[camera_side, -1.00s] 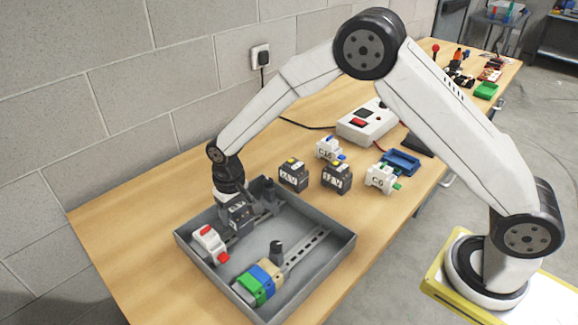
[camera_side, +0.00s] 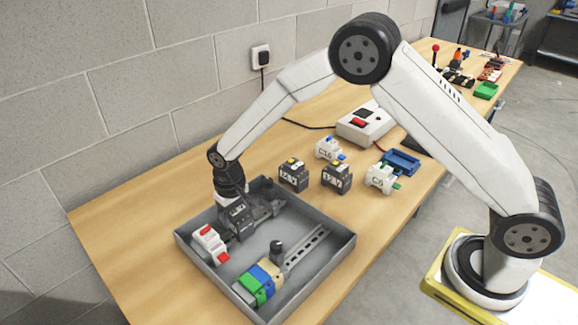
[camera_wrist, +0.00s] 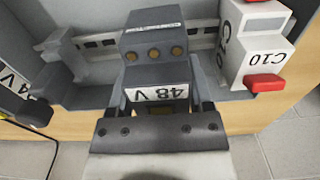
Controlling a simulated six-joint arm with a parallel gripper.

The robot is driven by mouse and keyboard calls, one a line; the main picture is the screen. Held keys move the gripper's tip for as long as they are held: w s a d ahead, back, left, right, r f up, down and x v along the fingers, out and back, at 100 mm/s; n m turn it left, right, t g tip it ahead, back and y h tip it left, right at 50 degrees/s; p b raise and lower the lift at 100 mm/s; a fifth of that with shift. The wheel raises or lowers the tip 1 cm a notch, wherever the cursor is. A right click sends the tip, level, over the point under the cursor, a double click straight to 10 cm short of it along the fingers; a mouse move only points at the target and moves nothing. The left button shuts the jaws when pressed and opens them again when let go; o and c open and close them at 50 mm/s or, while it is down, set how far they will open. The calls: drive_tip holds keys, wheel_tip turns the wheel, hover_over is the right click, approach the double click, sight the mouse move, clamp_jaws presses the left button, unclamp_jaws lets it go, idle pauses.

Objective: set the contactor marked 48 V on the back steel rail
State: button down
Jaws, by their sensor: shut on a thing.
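My gripper (camera_side: 231,190) is shut on the dark grey contactor marked 48 V (camera_wrist: 155,72), whose label is upside down in the wrist view. In the side view the contactor (camera_side: 239,216) is low in the grey tray, at the back steel rail. The slotted back rail (camera_wrist: 95,42) runs behind it in the wrist view. The contactor covers the middle of the rail; I cannot tell whether it is seated. It stands between a grey end piece (camera_wrist: 60,75) and the white C10 breaker with red lever (camera_wrist: 250,45), with a narrow gap towards the breaker.
The grey tray (camera_side: 315,267) also holds a front rail (camera_side: 305,247) with green, blue and beige blocks. Outside stand the 24 V contactor (camera_side: 293,175), 12 V contactor (camera_side: 337,178), C16 breaker (camera_side: 329,148) and C6 breaker (camera_side: 381,179). The wall is close behind.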

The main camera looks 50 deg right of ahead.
drive_tip(key=shift+f, duration=0.45)
idle(0.5)
unclamp_jaws()
drive_tip(key=shift+r, duration=3.9)
